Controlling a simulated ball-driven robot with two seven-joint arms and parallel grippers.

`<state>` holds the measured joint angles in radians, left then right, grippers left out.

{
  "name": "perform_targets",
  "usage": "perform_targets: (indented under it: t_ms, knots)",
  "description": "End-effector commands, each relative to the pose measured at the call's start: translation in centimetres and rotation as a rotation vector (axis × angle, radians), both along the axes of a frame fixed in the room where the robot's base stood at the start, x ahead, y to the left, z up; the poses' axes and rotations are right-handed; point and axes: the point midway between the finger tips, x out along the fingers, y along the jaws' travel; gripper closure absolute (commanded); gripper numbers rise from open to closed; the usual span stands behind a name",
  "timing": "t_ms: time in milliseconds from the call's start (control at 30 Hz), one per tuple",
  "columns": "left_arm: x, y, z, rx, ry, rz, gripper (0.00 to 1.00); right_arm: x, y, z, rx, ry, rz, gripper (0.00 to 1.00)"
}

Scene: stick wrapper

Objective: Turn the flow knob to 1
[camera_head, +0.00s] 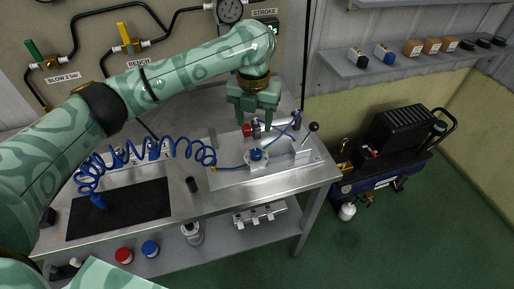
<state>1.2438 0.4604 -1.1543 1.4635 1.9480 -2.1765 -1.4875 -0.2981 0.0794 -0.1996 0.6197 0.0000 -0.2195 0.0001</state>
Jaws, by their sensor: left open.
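A small blue knob (257,154) sits on a pale round base on the metal fixture plate (225,176); it looks like the flow knob, but its scale is too small to read. My left gripper (254,119) points down above the back of the plate, behind and above the blue knob and apart from it. Its fingers are open, with a red part (247,130) just below them. I cannot tell whether they touch it. The gripper hides part of the fixture behind it. My right gripper is not in view.
A black-balled lever (313,127) stands at the plate's right. A coiled blue hose (150,150) runs left over a black mat (120,208). A wall gauge (230,11) and valves are behind; a compressor (390,150) is right.

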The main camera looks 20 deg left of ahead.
Motion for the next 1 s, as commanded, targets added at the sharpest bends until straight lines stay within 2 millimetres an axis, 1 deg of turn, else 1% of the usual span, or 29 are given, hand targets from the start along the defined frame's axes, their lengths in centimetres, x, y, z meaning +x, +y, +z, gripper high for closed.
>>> perform_targets:
  t_ms: [33, 133, 200, 267, 400, 467, 600, 733, 900, 967, 1000]
  knots:
    - [0.2, 0.0, -2.3, 0.000, 0.010, 0.003, 0.48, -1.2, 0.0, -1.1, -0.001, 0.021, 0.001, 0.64]
    - [0.6, 0.0, -5.2, -0.001, 0.014, 0.004, 0.48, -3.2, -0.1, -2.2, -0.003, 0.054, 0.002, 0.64]
    - [0.7, -0.1, -7.0, 0.000, 0.014, 0.003, 0.48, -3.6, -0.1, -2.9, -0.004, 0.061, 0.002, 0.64]
    - [0.7, -0.1, -8.4, -0.001, 0.014, 0.004, 0.48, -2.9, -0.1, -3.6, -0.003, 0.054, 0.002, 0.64]
    - [0.8, -0.1, -10.8, 0.000, 0.012, 0.003, 0.48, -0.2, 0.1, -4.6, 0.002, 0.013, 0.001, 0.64]
    - [0.8, -0.1, -11.5, -0.001, 0.010, 0.004, 0.48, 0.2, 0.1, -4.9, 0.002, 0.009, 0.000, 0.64]
    - [0.8, 0.0, -12.3, 0.000, 0.007, 0.003, 0.48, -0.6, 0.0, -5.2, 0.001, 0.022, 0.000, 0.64]
    - [0.8, 0.0, -12.4, 0.000, 0.006, 0.003, 0.48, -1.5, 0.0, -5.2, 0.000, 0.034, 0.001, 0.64]
    - [0.8, 0.0, -12.3, 0.000, 0.006, 0.003, 0.48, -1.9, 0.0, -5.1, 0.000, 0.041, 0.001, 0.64]
    - [0.8, 0.0, -12.3, 0.000, 0.006, 0.003, 0.65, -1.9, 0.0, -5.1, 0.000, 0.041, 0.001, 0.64]
    - [0.8, 0.0, -12.3, 0.000, 0.006, 0.003, 0.76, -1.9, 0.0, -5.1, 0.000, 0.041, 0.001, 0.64]
